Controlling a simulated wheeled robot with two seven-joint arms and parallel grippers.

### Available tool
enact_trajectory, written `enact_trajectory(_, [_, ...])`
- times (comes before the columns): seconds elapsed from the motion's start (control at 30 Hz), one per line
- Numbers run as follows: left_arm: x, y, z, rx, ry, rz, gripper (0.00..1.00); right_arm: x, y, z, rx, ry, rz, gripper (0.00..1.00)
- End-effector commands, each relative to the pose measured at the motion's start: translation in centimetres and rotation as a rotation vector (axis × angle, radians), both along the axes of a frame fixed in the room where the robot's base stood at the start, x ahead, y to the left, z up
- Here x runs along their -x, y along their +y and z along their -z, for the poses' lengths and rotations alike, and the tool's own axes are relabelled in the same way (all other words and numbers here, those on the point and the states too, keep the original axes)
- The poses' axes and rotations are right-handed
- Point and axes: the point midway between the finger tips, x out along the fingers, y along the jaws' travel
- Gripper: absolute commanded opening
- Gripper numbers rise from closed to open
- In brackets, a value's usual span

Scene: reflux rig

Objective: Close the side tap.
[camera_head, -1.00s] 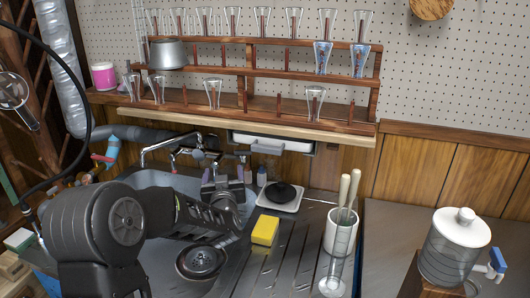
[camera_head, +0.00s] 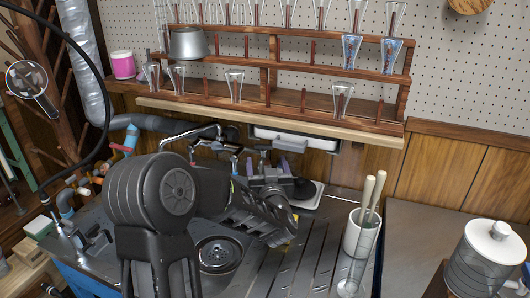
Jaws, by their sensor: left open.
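A chrome tap (camera_head: 203,137) with a curved spout stands at the back of the sink. Smaller tap fittings (camera_head: 232,150) sit just to its right, below the shelf. I cannot tell which of these is the side tap, or whether any handle is open or closed. My left gripper (camera_head: 265,163) is open and points away from me toward the back wall. It is just right of the fittings, with nothing seen between its fingers. My left arm hides much of the sink. My right gripper is not in view.
A wooden rack (camera_head: 270,72) of glassware stands above the sink. A white pot (camera_head: 362,233) with wooden-handled tools stands on the right drainboard. A lidded container (camera_head: 485,262) is at the far right. Pipes and a black hose (camera_head: 107,75) crowd the left.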

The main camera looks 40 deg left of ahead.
Motion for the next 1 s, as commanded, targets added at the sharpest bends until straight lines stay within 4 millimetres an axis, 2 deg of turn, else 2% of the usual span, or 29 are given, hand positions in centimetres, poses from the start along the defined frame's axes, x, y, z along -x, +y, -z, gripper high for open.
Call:
enact_trajectory(0.4, [-4.3, 4.1, 0.0, 0.0, 0.0, 0.0, 0.75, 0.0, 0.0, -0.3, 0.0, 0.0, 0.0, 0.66])
enact_trajectory(0.77, [-4.8, 4.6, 0.0, 0.0, 0.0, 0.0, 0.75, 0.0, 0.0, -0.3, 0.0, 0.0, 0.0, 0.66])
enact_trajectory(1.0, [-4.7, 4.6, 0.0, 0.0, 0.0, 0.0, 0.56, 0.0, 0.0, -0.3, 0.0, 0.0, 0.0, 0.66])
